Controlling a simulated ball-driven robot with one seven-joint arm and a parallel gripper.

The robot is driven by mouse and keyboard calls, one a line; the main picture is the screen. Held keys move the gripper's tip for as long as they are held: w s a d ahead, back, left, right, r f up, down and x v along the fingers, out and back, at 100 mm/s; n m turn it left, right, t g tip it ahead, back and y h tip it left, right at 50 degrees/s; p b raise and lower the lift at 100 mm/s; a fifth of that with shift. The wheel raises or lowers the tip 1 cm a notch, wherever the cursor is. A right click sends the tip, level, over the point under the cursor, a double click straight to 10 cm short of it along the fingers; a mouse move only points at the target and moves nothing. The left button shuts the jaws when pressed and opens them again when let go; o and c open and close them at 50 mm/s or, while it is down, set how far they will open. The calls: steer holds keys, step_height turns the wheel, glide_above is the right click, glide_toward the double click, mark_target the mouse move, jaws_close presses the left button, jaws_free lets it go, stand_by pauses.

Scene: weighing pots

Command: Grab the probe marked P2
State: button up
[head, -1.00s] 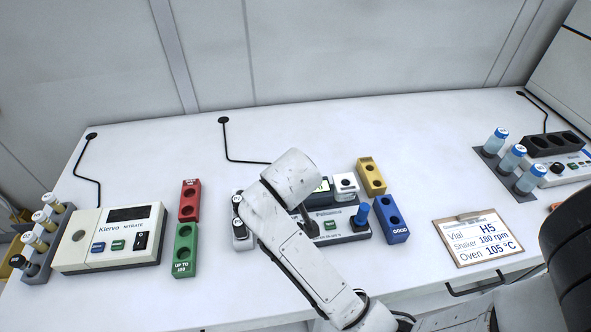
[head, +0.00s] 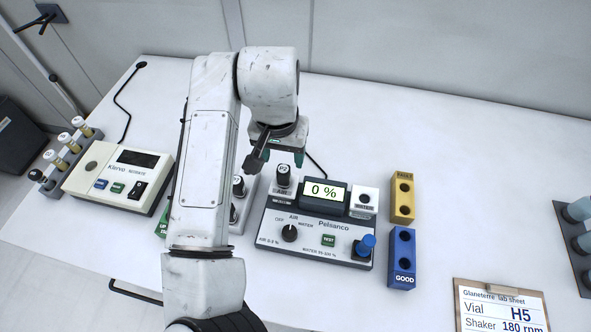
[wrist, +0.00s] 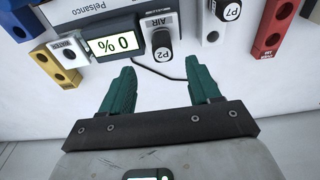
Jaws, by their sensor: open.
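The probe marked P2 (head: 283,174) has a black cap with a white label. It stands upright in the socket marked AIR (head: 281,191), left of the Pelsanco meter's display. It also shows in the wrist view (wrist: 161,50), label up. My gripper (head: 282,158) is open and empty, with green fingers, just behind and above the probe in the head view. In the wrist view my gripper (wrist: 163,73) has its fingertips spread either side of the probe's line, with P2 just beyond them. The probe is apart from both fingers. Its lower end is hidden in the socket.
The meter (head: 320,225) reads 0 % and has a blue plug (head: 364,246). A P7 probe (wrist: 229,10) stands beside P2. The WATER block (head: 364,201), yellow block (head: 402,190), blue GOOD block (head: 401,262) and red block (wrist: 272,32) are nearby. A cable runs behind the meter.

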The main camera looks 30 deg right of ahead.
mark_target(285, 170)
steer(key=f, duration=0.5)
steer(key=shift+w+d+p, duration=0.25)
steer(key=shift+p, duration=0.05)
steer(key=shift+w+d+f+p, duration=0.15)
steer(key=shift+f+p, duration=0.1)
steer(key=shift+f, duration=0.65)
steer(key=shift+w+a+f+p, duration=0.15)
steer(key=shift+f+p, duration=0.1)
steer(key=shift+f, duration=0.7)
steer(key=shift+w+d+f+p, duration=0.15)
steer(key=shift+f+p, duration=0.1)
steer(key=shift+f, duration=0.65)
steer(key=shift+c, duration=0.2)
jaws_close()
